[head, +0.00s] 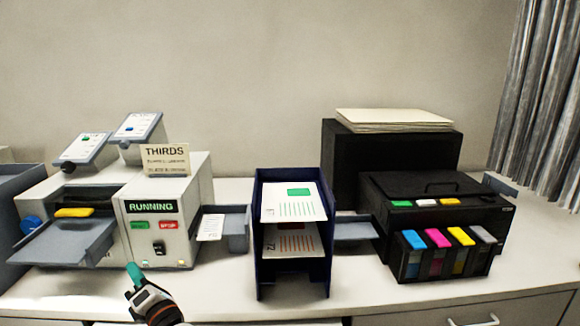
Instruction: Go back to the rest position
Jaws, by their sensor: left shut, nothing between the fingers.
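My left gripper (135,274) is at the lower left, in front of the white machine (178,222). Its teal fingertips are together with nothing between them, and they point up toward the machine's front, below its switch. It seems to hold no sheet or other thing. My right gripper is not in view.
The white machine shows a RUNNING display (151,207), with a grey tray (65,242) on its left. A dark blue paper rack (258,235) stands mid-table. A black printer (480,215) with several coloured cartridges is at right. The table front (215,298) is mostly clear.

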